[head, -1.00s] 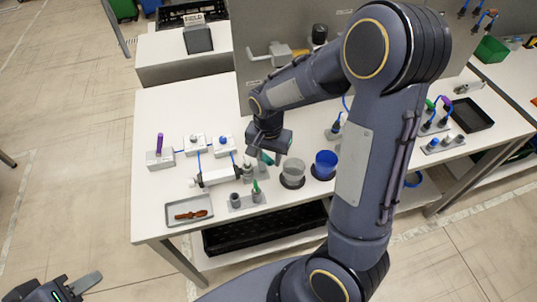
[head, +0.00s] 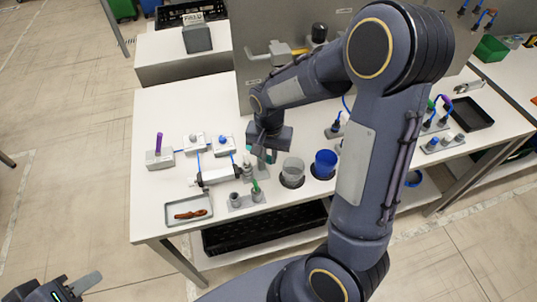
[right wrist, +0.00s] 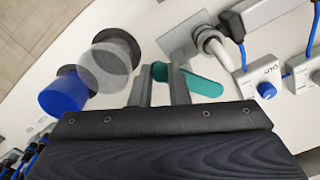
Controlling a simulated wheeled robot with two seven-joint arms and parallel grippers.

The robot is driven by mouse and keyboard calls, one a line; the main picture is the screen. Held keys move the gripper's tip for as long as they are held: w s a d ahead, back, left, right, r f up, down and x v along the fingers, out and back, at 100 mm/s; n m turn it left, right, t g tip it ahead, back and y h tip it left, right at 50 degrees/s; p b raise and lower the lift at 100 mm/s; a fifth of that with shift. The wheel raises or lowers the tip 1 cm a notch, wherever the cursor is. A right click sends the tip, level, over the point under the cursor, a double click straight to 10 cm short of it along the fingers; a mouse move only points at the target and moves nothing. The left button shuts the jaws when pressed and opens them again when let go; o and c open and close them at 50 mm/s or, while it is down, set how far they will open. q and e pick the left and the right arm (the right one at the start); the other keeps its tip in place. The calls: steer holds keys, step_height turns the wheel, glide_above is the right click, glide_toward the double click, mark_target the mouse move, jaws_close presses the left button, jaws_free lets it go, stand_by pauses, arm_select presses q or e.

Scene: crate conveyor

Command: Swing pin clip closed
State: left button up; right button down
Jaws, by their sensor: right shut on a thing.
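A teal clip (right wrist: 203,85) shows between and beyond the fingers of my right gripper (right wrist: 160,85) in the right wrist view. The fingers are shut on it. In the head view my right gripper (head: 262,155) is over the table, just right of a fitting (head: 247,170) at the end of a white cylinder (head: 217,175). The right wrist view shows a grey plate with a white round fitting (right wrist: 210,42) close beside the clip. I cannot tell whether the clip touches it. My left gripper (head: 75,287) is low at the left, away from the table; its jaw opening is unclear.
A clear cup (head: 292,170) and a blue cup (head: 325,163) stand right of my right gripper. A small block with a green pin (head: 255,190) is in front. A grey tray (head: 189,211) holds a brown item. Blue tubes run to two white boxes (head: 222,144).

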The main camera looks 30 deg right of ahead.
steer(key=n, duration=0.1)
steer(key=d+n, duration=0.1)
steer(key=n, duration=0.1)
steer(key=n+b, duration=0.1)
steer(key=n, duration=0.1)
steer(key=shift+w+d, duration=0.15)
steer(key=shift+w, duration=0.25)
steer(key=shift+w+d+n+b, duration=0.1)
steer(key=shift+w+n, duration=0.15)
steer(key=shift+n, duration=0.7)
steer(key=shift+w+d+n+b, duration=0.15)
steer(key=shift+w+n, duration=0.05)
steer(key=shift+n, duration=0.8)
steer(key=shift+w+d+n+b, duration=0.1)
steer(key=shift+w+n, duration=0.15)
steer(key=shift+n, duration=0.7)
steer(key=c, duration=1.4)
jaws_free()
steer(key=shift+r, duration=0.1)
